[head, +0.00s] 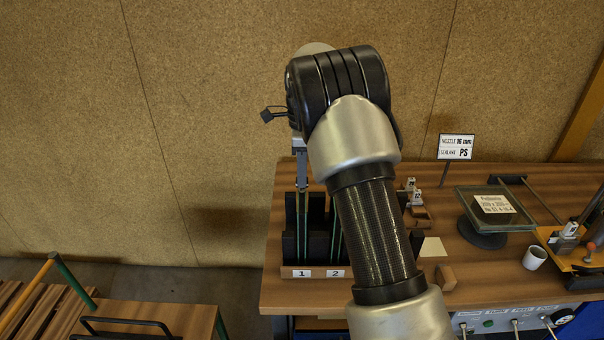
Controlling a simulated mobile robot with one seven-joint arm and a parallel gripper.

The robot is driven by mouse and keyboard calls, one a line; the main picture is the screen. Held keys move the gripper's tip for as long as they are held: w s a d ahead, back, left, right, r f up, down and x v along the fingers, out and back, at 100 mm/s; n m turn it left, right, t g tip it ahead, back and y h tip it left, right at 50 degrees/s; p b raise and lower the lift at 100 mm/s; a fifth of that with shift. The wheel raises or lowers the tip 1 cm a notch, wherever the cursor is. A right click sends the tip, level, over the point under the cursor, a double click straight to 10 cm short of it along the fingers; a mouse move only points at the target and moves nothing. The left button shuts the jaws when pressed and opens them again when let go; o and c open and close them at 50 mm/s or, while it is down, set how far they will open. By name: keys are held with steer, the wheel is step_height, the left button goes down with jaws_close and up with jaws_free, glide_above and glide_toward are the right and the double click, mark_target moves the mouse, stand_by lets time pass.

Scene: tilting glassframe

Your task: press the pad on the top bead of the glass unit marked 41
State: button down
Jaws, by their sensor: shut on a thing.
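My gripper (301,178) points down over the left slot of a dark rack (289,236) at the table's left end. It appears shut on the top of a thin upright glass unit (301,225) with greenish edges, standing in the slot marked 1. A second upright glass unit (337,235) shows in the slot marked 2, partly hidden by my arm. I cannot read a mark 41 on either. No pad on a top bead can be made out.
A glass plate (512,222) with a paper label lies on a round dark stand. A nozzle and sealant sign (455,147), small blocks (417,198), a white cup (535,257) and an orange device (572,262) are on the table. A slatted bench (150,318) is at lower left.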

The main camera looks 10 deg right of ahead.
steer(key=shift+r+p, duration=0.4)
steer(key=shift+r, duration=2.45)
